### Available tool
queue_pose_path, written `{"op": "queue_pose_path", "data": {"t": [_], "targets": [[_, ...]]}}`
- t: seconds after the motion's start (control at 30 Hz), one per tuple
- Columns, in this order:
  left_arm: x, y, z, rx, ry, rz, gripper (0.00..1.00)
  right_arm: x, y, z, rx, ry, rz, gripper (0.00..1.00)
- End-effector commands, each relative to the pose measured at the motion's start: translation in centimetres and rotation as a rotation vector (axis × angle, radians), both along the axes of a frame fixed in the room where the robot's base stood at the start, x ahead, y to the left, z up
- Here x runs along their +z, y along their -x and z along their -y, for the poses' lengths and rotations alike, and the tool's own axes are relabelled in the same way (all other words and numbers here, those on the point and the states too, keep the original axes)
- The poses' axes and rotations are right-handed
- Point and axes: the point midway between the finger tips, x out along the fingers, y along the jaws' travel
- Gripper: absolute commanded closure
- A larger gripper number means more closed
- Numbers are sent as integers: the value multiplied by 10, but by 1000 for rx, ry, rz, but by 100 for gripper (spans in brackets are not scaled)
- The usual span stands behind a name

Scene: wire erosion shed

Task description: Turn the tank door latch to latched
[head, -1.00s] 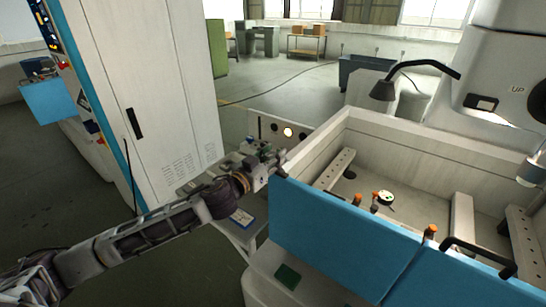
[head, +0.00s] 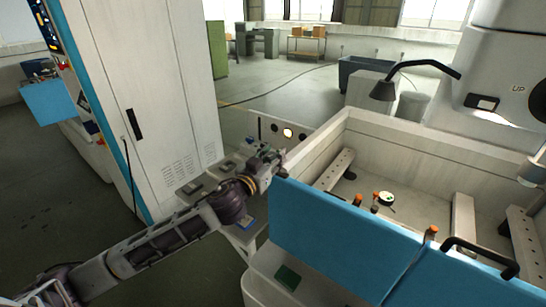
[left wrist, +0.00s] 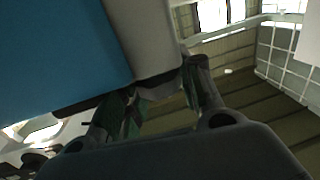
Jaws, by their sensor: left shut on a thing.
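The tank (head: 335,133) is a pale open box with blue front door panels (head: 335,235). My left gripper (head: 279,162) is at the tank's left front corner, beside the top end of the blue door. In the left wrist view its two fingers (left wrist: 158,105) straddle the edge where the blue door (left wrist: 60,55) meets the pale tank wall (left wrist: 148,35). A dark latch part (left wrist: 85,104) shows at the door's edge by the fingers. The gripper is shut on the latch, which is mostly hidden, so its turn angle cannot be read. My right gripper is not in view.
A tall white cabinet (head: 150,100) stands to the left of my arm. A low bench with small items (head: 195,187) lies under the gripper. A bent black lamp (head: 383,89) and a black door handle (head: 480,256) are on the right. Open floor lies behind.

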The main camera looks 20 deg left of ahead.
Motion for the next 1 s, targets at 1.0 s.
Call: {"op": "queue_pose_path", "data": {"t": [1.0], "targets": [[0,17,-4,0,0,0,42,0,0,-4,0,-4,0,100]]}}
